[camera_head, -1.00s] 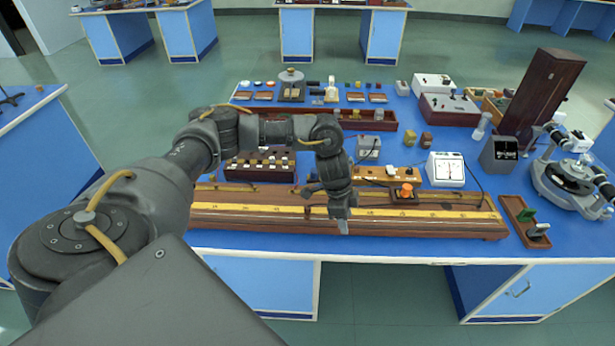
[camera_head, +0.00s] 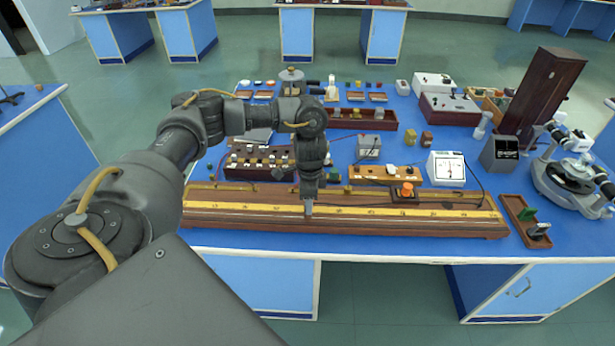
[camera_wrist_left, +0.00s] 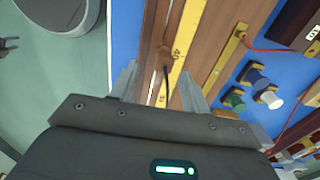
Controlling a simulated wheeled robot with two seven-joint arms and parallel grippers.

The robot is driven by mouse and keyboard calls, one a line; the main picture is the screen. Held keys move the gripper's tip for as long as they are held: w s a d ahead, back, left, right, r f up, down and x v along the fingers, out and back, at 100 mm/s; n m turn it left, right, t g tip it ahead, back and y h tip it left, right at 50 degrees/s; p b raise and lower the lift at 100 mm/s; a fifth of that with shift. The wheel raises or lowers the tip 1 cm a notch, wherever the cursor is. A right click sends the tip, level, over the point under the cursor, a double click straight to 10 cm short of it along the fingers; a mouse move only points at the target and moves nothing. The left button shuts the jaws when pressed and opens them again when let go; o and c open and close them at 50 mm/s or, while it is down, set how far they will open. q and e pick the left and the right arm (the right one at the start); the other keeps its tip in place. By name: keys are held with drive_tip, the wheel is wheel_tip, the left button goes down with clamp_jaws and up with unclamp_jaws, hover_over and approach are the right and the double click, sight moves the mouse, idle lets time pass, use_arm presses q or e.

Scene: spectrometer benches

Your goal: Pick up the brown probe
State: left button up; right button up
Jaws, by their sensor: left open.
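The brown probe (camera_wrist_left: 165,54) shows in the left wrist view as a small brown piece with a dark thin part, against the long wooden board with a yellow scale strip. It lies between and just beyond the fingertips of my left gripper (camera_wrist_left: 157,82), which is open and empty. In the head view my left gripper (camera_head: 308,205) points down over the board (camera_head: 400,224), left of its middle. I cannot make out the probe there; the gripper seems to hide it. My right gripper is not in view.
A small wooden tray (camera_head: 520,218) lies at the right. A dark wooden case (camera_head: 541,92) stands tall at back right.

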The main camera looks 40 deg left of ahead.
use_arm(q)
drive_tip(key=shift+a+f+p, duration=0.2)
drive_tip(key=shift+f+p, duration=0.1)
drive_tip(key=shift+f, duration=1)
drive_tip(key=shift+a+f+p, duration=0.2)
drive_tip(key=shift+f+p, duration=0.05)
drive_tip(key=shift+f, duration=1)
clamp_jaws()
